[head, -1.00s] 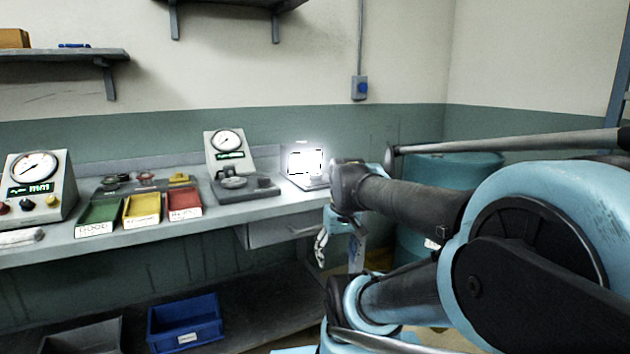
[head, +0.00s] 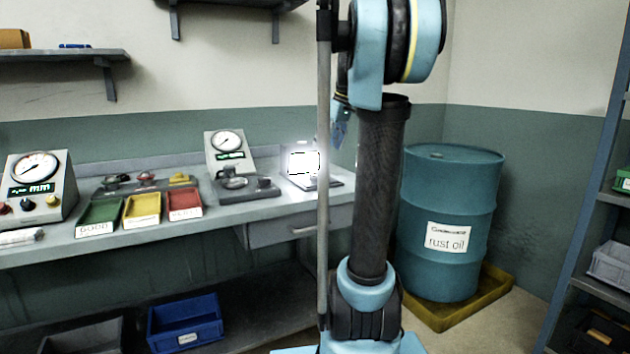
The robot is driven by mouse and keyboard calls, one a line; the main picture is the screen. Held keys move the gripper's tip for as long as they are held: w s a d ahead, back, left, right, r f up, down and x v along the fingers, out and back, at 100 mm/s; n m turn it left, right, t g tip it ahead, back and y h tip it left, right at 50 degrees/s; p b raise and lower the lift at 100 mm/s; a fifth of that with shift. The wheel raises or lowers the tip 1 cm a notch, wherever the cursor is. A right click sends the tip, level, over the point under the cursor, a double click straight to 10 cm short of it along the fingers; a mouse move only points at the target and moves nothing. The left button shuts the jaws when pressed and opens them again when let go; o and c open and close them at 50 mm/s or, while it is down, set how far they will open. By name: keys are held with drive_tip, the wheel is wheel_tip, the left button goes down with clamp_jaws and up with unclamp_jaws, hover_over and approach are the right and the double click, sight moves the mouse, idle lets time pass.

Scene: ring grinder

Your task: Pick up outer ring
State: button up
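A grey round part (head: 233,182) sits on the base of the middle dial gauge (head: 229,150) on the bench; it is too small to tell whether it is the outer ring. I cannot pick out an outer ring for certain elsewhere. My gripper (head: 340,130) shows only in part behind my raised arm, in front of the back wall and above the bench's right end. It is well apart from the gauge. Its fingers are too small and covered to tell open from shut.
Green (head: 99,216), yellow (head: 142,209) and red (head: 184,204) trays line the bench (head: 60,247). A bright lit box (head: 303,163) stands at its right end. A blue rust oil drum (head: 447,225) stands in a yellow tray (head: 447,317). A shelf rack (head: 585,240) is at right.

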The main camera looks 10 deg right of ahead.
drive_tip(key=w+d+r+n, duration=0.1)
drive_tip(key=w+d+r, duration=0.15)
drive_tip(key=w, duration=0.35)
hover_over(315, 177)
drive_tip(key=w+d, duration=0.1)
drive_tip(key=d, duration=0.1)
wheel_tip(315, 177, down, 11)
drive_tip(key=shift+w+r, duration=0.1)
drive_tip(key=shift+r, duration=0.1)
drive_tip(key=shift+x, duration=2.65)
drive_tip(key=shift+d, duration=0.1)
drive_tip(key=c, duration=1.3)
